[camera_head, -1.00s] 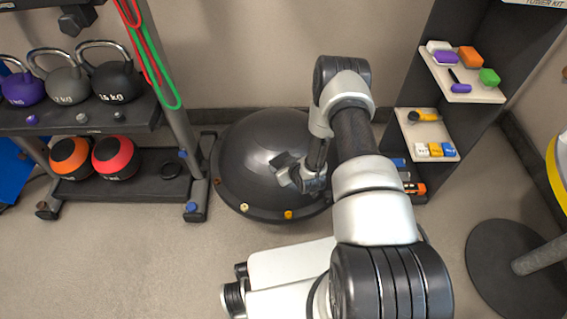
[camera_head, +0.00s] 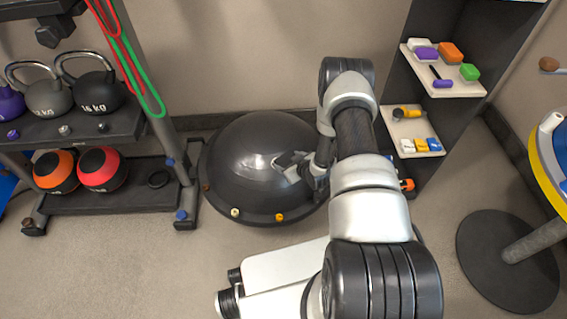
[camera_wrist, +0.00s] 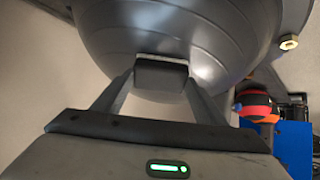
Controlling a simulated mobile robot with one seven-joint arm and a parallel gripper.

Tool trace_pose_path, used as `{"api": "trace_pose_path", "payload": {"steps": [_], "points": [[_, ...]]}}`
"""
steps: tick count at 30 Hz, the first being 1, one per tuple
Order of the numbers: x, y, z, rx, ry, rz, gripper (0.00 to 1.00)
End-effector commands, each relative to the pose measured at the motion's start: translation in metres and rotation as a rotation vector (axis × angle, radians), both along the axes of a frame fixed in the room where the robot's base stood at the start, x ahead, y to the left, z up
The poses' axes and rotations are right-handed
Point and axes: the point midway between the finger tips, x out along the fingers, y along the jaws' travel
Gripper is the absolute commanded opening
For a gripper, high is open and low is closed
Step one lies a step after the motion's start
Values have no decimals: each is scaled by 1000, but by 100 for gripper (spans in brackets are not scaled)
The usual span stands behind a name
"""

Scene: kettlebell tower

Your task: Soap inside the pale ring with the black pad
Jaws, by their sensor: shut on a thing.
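My gripper (camera_head: 290,162) is in front of the black dome ball in the head view. In the wrist view my gripper (camera_wrist: 160,80) is shut on a dark grey-black block (camera_wrist: 162,74) with rounded edges, held between the fingertips. It may be the black pad; I cannot tell for sure. I cannot tell which is the task's soap.
The dome ball (camera_head: 250,160) stands on the floor close behind my gripper. A rack with kettlebells (camera_head: 96,92) and balls (camera_head: 102,168) stands left. A shelf unit (camera_head: 405,140) is behind my arm. A round stand base (camera_head: 510,262) is at right. Floor at front left is clear.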

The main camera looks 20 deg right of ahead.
Motion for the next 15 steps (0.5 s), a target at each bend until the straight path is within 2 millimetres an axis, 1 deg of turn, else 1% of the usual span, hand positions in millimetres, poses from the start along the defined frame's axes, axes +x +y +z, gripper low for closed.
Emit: {"api": "trace_pose_path", "payload": {"steps": [3, 7, 15], "points": [[1, -3, -1, -1, 0, -1, 28], [1, 0, -1, 0, 0, 0, 28], [-1, 24, -1, 1, 2, 3, 28]]}}
